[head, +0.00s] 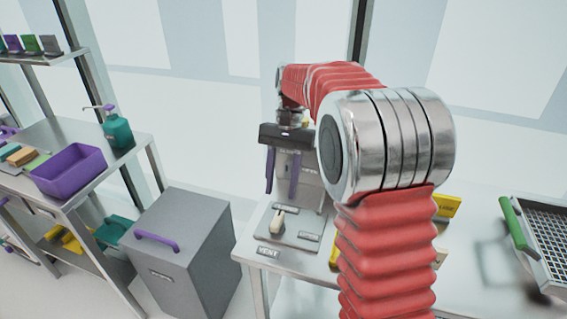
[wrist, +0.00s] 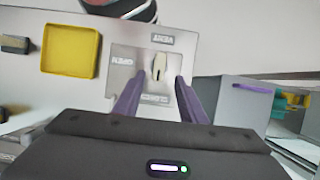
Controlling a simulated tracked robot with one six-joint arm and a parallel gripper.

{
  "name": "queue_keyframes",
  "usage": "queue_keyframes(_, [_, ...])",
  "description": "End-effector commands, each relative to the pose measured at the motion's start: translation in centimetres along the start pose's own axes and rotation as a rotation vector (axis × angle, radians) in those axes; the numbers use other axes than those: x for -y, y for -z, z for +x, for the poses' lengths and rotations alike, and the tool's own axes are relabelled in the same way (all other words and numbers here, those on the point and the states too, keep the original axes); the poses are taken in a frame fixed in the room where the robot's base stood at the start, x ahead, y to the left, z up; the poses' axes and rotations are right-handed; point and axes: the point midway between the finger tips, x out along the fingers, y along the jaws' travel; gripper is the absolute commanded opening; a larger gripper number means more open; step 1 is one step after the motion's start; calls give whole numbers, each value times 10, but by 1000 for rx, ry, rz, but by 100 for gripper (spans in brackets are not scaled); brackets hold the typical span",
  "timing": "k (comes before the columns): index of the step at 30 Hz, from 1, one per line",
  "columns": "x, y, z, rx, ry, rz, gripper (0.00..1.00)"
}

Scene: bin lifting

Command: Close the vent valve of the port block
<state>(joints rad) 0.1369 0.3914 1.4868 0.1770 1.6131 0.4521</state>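The vent valve has a cream handle (head: 278,221) on a grey plate at the bench's left front; it also shows in the wrist view (wrist: 158,66). The wrist view shows the handle upright in the picture, in line with the CLOSED label (wrist: 158,98) below it and the VENT label (wrist: 162,39) above it. The OPEN label (wrist: 123,61) lies to its left. Which end of the handle is the pointer, I cannot tell. My gripper (head: 281,193) is open, its purple fingers apart. In the wrist view its fingertips (wrist: 158,79) flank the handle's line; contact is not visible.
A yellow square part (wrist: 70,51) lies left of the plate in the wrist view. A grey bin (head: 180,250) with a purple handle stands left of the bench. A wire basket (head: 540,235) sits at the right. A shelf with a purple tub (head: 68,170) is at far left.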

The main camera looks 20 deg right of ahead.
Motion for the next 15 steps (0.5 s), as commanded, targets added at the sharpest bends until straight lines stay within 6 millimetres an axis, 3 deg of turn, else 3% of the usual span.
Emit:
queue_keyframes(9, [1,2,-43,-2,1,-1,38])
queue_keyframes(15, [0,1,-55,-1,0,0,38])
